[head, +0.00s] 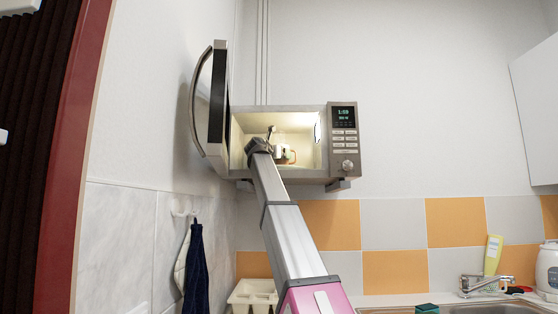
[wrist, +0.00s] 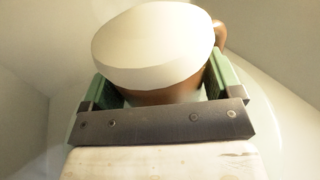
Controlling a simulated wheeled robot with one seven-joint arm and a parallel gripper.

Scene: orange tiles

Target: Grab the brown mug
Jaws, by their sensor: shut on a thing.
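The brown mug (wrist: 152,48) fills the upper middle of the wrist view. It shows a pale round face, a brown side and a brown handle at the upper right. My gripper (wrist: 160,78) is shut on it, with one green-padded finger on each side. In the head view my gripper (head: 262,146) reaches into the open microwave (head: 236,112). The mug (head: 284,156) shows there only in small part, beside the gripper and partly hidden by it. I cannot tell whether the mug touches the microwave floor.
The microwave door (head: 213,105) stands wide open at the left. The lit cavity walls are close around my gripper. A wall cabinet (head: 536,115) is at the right.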

